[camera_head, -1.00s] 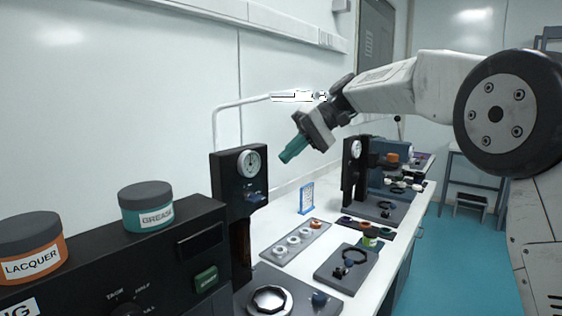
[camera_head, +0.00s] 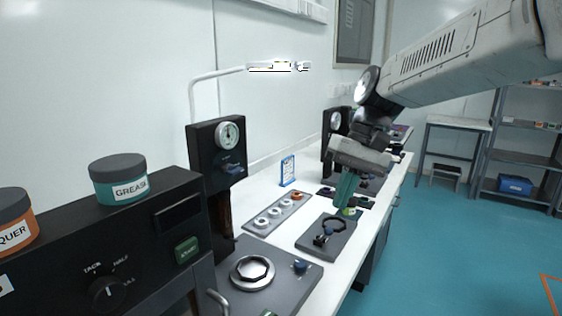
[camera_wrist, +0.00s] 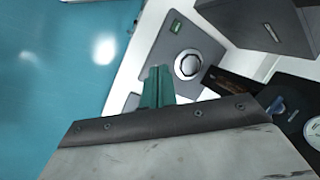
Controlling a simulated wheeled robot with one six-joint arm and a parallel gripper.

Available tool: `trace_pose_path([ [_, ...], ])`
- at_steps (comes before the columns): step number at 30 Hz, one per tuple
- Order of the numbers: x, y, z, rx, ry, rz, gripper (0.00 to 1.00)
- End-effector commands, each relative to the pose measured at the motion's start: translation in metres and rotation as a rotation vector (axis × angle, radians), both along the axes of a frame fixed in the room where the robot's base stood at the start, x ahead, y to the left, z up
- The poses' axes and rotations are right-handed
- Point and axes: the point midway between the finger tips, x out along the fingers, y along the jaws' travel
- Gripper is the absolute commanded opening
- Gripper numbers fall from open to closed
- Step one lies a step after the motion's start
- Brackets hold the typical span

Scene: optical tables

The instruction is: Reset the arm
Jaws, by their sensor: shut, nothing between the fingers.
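My gripper (camera_head: 346,189) hangs from my arm above the right edge of the white bench (camera_head: 345,262) in the head view. Its green fingers are shut and hold nothing, and they point down. In the wrist view the shut green fingers (camera_wrist: 158,85) show at the middle, with the grey press base and its round metal seat beyond them. The fingers are apart from the things on the bench, though they cover part of the small items behind them in the head view.
A black press (camera_head: 216,150) stands at the bench's left, near a black machine (camera_head: 110,240) bearing a grease jar (camera_head: 119,180) and a lacquer jar (camera_head: 14,222). A grey tray (camera_head: 276,213) holds several rings. A blue-framed sign (camera_head: 287,170) stands behind. The blue floor (camera_head: 450,250) at right is clear.

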Motion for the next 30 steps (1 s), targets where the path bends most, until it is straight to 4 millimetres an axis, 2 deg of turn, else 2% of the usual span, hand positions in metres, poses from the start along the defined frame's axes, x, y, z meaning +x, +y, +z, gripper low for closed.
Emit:
trace_pose_path([
  [1,-0.025,-0.018,-0.003,-0.042,-0.017,-0.021,0.00],
  [6,-0.101,-0.072,-0.024,-0.175,-0.077,-0.075,0.00],
  [12,-0.184,-0.120,-0.053,-0.297,-0.155,-0.121,0.00],
  [15,-0.215,-0.135,-0.065,-0.333,-0.192,-0.137,0.00],
  [18,-0.236,-0.143,-0.070,-0.348,-0.223,-0.155,0.00],
  [20,-0.242,-0.145,-0.069,-0.347,-0.243,-0.166,0.00],
  [24,-0.244,-0.146,-0.061,-0.344,-0.280,-0.186,0.00],
  [30,-0.245,-0.146,-0.061,-0.344,-0.283,-0.188,0.00],
])
